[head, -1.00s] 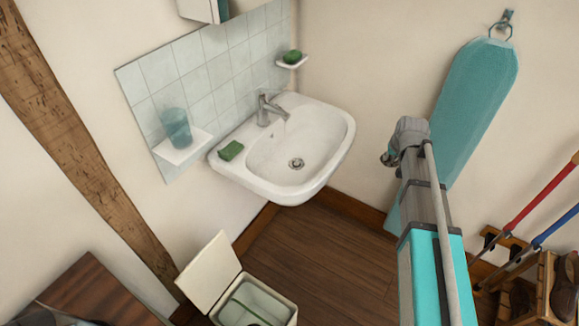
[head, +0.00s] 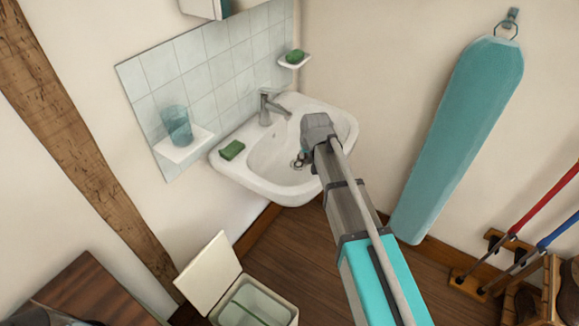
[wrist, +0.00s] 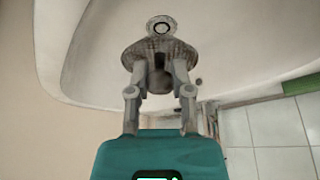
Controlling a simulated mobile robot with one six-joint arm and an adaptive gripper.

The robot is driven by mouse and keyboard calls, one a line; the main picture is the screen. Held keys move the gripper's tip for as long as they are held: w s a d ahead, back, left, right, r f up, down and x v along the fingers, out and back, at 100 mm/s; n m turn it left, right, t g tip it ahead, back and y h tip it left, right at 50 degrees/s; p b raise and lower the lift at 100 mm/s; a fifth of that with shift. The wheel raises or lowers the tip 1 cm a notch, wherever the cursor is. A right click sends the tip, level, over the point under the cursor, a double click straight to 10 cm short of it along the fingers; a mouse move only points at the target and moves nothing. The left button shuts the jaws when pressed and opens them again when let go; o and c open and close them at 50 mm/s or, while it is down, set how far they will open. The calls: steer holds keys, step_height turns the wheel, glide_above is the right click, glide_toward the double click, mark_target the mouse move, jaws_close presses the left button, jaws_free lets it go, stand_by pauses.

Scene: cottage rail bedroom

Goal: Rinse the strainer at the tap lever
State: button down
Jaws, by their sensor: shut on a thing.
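The strainer (wrist: 160,50), a dark round mesh piece, is at my fingertips in the wrist view. My gripper (wrist: 160,72) is shut on it, one finger on each side. The strainer is over the white basin (wrist: 95,55), and the round drain (wrist: 161,27) shows just beyond it. In the head view my arm covers most of the gripper, and I cannot make out the strainer clearly. The chrome tap (head: 270,108), with its lever (head: 266,92) on top, stands at the back of the washbasin (head: 240,165). I see no water running.
A green soap or sponge (head: 232,150) lies on the basin's left rim. A glass (head: 177,125) stands on the left shelf, another green piece (head: 295,56) on the right one. An open bin (head: 208,272) is below; an ironing board (head: 460,140) hangs at right.

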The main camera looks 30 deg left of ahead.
steer(key=s+a+f+b, duration=0.3)
steer(key=a+f+b, duration=0.1)
steer(key=f, duration=0.1)
steer(key=shift+s+a+n, duration=0.15)
steer(key=shift+a+n, duration=0.15)
steer(key=shift+w+a+b, duration=0.1)
steer(key=shift+w+b, duration=0.1)
steer(key=shift+b, duration=0.1)
steer(key=shift+w+a+f+b, duration=0.45)
steer(key=shift+w+a, duration=0.45)
steer(key=shift+w, duration=1.15)
steer(key=shift+w+a+f+b, duration=0.45)
steer(key=shift+w+a, duration=0.5)
steer(key=shift+w, duration=1.1)
steer(key=shift+w+a+f+b, duration=0.45)
steer(key=shift+w+a, duration=0.45)
steer(key=shift+w, duration=1.15)
steer(key=shift+w+d, duration=0.25)
steer(key=shift+w, duration=0.35)
steer(key=shift+s+a, duration=0.3)
steer(key=shift+s, duration=0.25)
steer(key=shift+d, duration=0.15)
